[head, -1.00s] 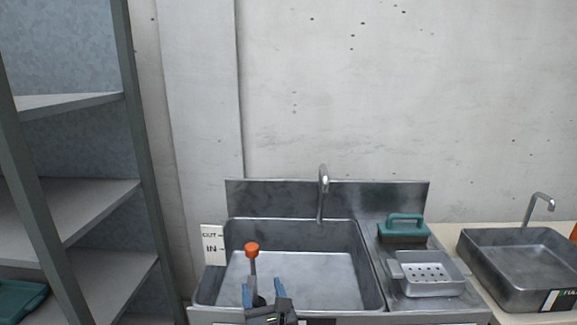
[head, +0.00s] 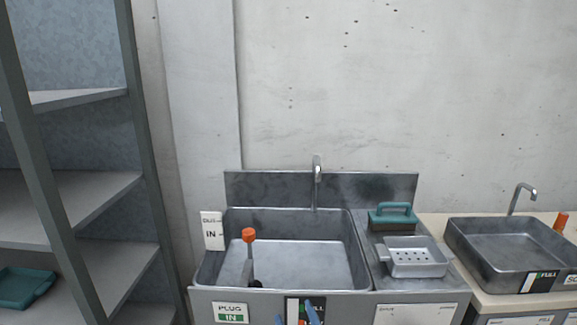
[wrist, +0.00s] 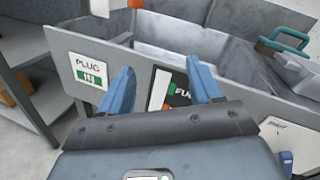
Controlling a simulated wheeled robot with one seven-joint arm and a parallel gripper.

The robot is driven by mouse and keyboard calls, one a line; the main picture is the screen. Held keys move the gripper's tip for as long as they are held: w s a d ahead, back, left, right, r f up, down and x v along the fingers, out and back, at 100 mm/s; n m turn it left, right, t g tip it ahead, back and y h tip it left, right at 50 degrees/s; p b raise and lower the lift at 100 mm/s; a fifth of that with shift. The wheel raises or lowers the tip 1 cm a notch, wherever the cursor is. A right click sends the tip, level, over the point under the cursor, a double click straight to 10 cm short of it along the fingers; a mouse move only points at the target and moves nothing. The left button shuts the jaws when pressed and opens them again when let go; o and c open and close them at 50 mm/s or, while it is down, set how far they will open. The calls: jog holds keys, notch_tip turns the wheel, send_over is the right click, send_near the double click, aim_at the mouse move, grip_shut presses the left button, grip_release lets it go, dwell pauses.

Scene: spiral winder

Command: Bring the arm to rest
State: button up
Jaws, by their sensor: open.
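My gripper (head: 300,315) shows at the bottom edge of the head view, in front of the large sink's front panel. In the wrist view my gripper (wrist: 162,88) has its two blue fingers apart with nothing between them. The metal sink (head: 300,265) stands beyond the fingers. An orange-topped lever (head: 248,236) rises at the sink's left side. My arm is mostly out of the head view.
A grey shelf rack (head: 70,200) stands at the left. A teal-handled block (head: 393,215) and a perforated tray (head: 416,262) sit on the counter right of the sink. A second sink (head: 510,250) stands further right. A "PLUG IN" label (head: 231,313) is on the front panel.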

jog(key=s+d+f+n+h, duration=0.1)
jog(key=s+d+f+n, duration=0.1)
jog(key=s+d+n, duration=0.8)
jog(key=s+d+f+n+h, duration=0.1)
jog(key=s+d+n, duration=0.45)
jog(key=s, duration=0.85)
jog(key=s+d+r+n+g, duration=0.1)
jog(key=s+r+n, duration=0.3)
jog(key=s, duration=0.3)
jog(key=s+d+r+n+h, duration=0.1)
jog(key=s+d+r+n, duration=0.1)
jog(key=s+r+n, duration=0.3)
jog(key=s+d+r+n+g+h, duration=0.1)
jog(key=s+r+n, duration=0.3)
jog(key=s, duration=0.7)
jog(key=shift+d+r+g, duration=0.2)
jog(key=shift+r+g, duration=0.1)
jog(key=shift+r, duration=0.15)
